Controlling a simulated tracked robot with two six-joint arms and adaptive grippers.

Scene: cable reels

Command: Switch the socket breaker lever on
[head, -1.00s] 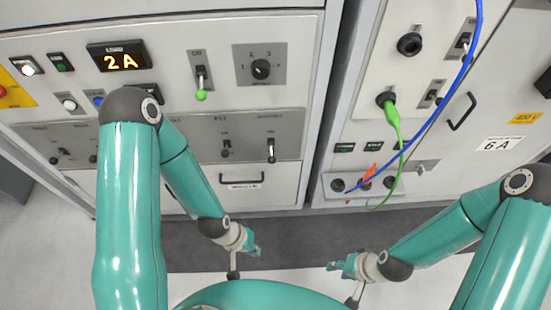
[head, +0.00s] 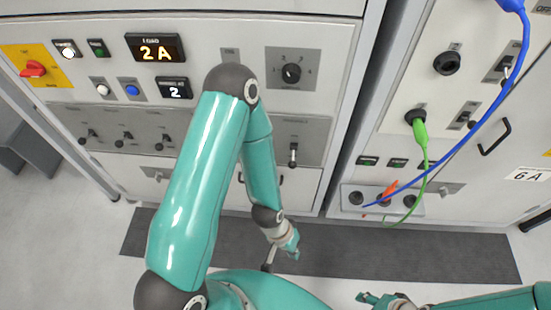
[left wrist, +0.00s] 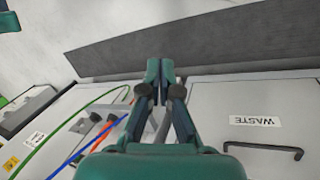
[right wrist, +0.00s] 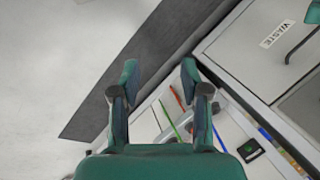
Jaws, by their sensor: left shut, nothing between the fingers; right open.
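Several small dark levers stand in a grey strip on the left cabinet; three show at its left (head: 125,138). Another lever (head: 293,155) with a pale tip stands at the strip's right end. Labels are too small to read, so I cannot tell which is the socket breaker lever. My left arm hides the strip's middle. My left gripper (head: 290,246) is low in front of the cabinet, apart from the levers; its fingers are together and empty in the left wrist view (left wrist: 160,72). My right gripper (head: 372,299) is at the bottom edge; it is open and empty in the right wrist view (right wrist: 158,75).
A 2 A display (head: 155,48), a red switch (head: 33,69) and a rotary knob (head: 291,72) are on the left cabinet. The right cabinet has a green plug (head: 419,128) and a blue cable (head: 470,132) hanging in front. A dark mat (head: 430,249) lies on clear floor.

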